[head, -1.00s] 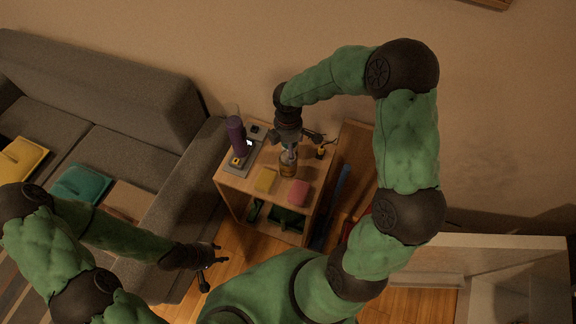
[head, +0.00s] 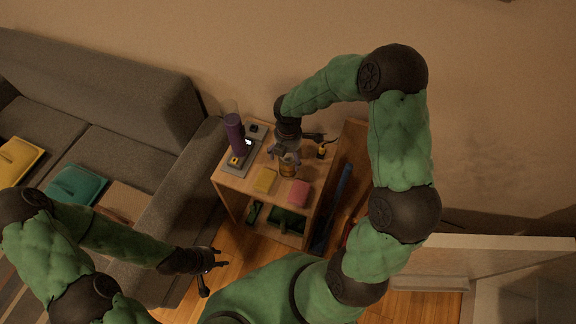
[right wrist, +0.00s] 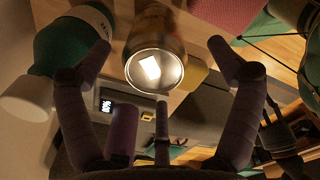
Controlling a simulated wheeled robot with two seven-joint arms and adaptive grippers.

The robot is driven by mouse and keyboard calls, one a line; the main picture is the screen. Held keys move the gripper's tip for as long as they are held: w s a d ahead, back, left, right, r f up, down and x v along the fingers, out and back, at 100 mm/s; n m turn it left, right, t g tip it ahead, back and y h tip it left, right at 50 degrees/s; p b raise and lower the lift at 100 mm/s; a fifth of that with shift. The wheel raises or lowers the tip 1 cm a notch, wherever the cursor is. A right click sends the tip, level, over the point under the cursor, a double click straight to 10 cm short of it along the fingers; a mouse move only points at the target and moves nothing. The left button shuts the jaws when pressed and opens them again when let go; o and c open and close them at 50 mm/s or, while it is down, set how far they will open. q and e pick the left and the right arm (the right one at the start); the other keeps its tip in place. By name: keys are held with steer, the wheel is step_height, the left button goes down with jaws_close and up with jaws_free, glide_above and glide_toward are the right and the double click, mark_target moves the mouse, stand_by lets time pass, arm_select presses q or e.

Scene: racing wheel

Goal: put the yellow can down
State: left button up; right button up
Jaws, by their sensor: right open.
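The yellow can (head: 288,168) stands upright on the small wooden side table (head: 236,180). In the right wrist view the golden can (right wrist: 155,30) shows its shiny round metal end, with a bright reflection. My right gripper (head: 286,155) is at the can, with its fingers spread to either side. In the right wrist view the right gripper (right wrist: 160,62) is open, with visible gaps between its fingertips and the can. My left gripper (head: 213,272) is open and empty in front of the table, low over the floor by the sofa.
A purple cylinder (head: 234,134) and a grey device with a display (head: 240,160) stand left of the can. A teal bottle (right wrist: 62,50) stands close to one finger. A grey sofa (head: 150,110) borders the table's left.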

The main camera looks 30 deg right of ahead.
steer(key=f+b, duration=0.2)
steer(key=f, duration=0.1)
steer(key=f+b, duration=0.1)
steer(key=f, duration=0.1)
steer(key=shift+w+d, duration=0.15)
steer(key=shift+w, duration=0.1)
steer(key=shift+c, duration=1.1)
steer(key=c, duration=1.5)
steer(key=shift+c, duration=0.2)
steer(key=shift+r+p, duration=0.6)
steer(key=shift+r, duration=0.2)
step_height(320, 180, up, 2)
steer(key=shift+r+p, duration=0.1)
steer(key=shift+p, duration=0.65)
steer(key=s+a+r+p, duration=0.2)
steer(key=s+a+r, duration=0.1)
steer(key=s, duration=0.3)
steer(key=s+a+r+p, duration=0.3)
steer(key=s+a+r, duration=0.1)
steer(key=s+r, duration=0.2)
steer(key=shift+r, duration=0.15)
